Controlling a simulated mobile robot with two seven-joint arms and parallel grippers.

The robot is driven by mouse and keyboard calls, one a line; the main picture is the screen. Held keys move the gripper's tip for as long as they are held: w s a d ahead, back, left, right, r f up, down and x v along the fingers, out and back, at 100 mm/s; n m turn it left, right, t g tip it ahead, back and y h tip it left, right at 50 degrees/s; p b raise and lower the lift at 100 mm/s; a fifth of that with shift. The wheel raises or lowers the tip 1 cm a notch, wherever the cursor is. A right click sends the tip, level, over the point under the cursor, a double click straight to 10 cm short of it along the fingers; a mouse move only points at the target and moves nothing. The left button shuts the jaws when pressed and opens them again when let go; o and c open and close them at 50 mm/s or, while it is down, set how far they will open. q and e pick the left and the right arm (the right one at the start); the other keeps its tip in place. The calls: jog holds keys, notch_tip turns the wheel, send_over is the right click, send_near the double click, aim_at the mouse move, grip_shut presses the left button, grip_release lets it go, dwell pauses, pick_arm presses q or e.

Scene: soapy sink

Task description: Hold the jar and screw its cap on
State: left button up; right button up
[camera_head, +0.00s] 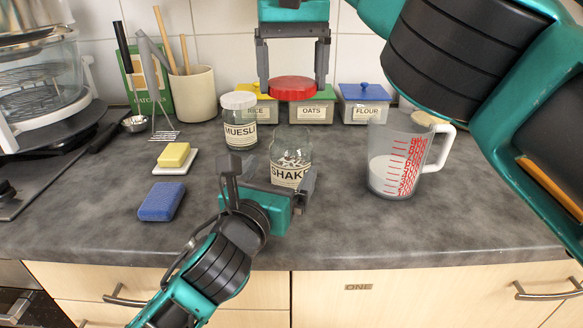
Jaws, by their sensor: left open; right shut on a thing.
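A clear glass jar (291,173) with a label reading "SHAK", the rest covered, stands upright and uncapped on the grey counter. Its mouth faces up. My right gripper (293,84) points down from above and is shut on a red round cap (293,88). The cap is held level above the jar, apart from it. My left gripper (269,175) is open, low at the jar's front, with one finger to the left of the jar and the other by its right side. The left hand hides part of the jar's lower front; I cannot tell if it touches.
A muesli jar (240,120) with a white cap stands left of the jar. Rice, oats and flour canisters (362,103) line the wall. A measuring jug (394,160) stands right. A butter dish (172,167) and blue sponge (161,202) lie left. The front right counter is clear.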

pick_arm(q)
jog(key=shift+w+d+f, duration=0.1)
jog(key=shift+w+f, duration=0.15)
jog(key=shift+f, duration=0.35)
jog(key=shift+w+f, duration=0.2)
jog(key=shift+f, duration=0.35)
jog(key=x, duration=0.6)
jog(key=shift+w+d, duration=0.15)
jog(key=shift+w, duration=0.15)
jog(key=shift+c, duration=0.5)
jog(key=c, duration=1.2)
jog(key=shift+o, duration=0.2)
jog(key=b, duration=0.4)
jog(key=shift+f+b, duration=0.2)
jog(key=shift+b, duration=0.1)
pick_arm(e)
send_over(293, 133)
notch_tip(293, 133, down, 5)
jog(key=shift+s+r, duration=0.1)
jog(key=shift+r, duration=0.1)
pick_arm(q)
jog(key=shift+r+b, duration=0.15)
jog(key=shift+b, duration=0.15)
pick_arm(e)
jog(key=shift+f, duration=0.25)
jog(key=shift+a, duration=0.1)
jog(key=shift+r, duration=0.1)
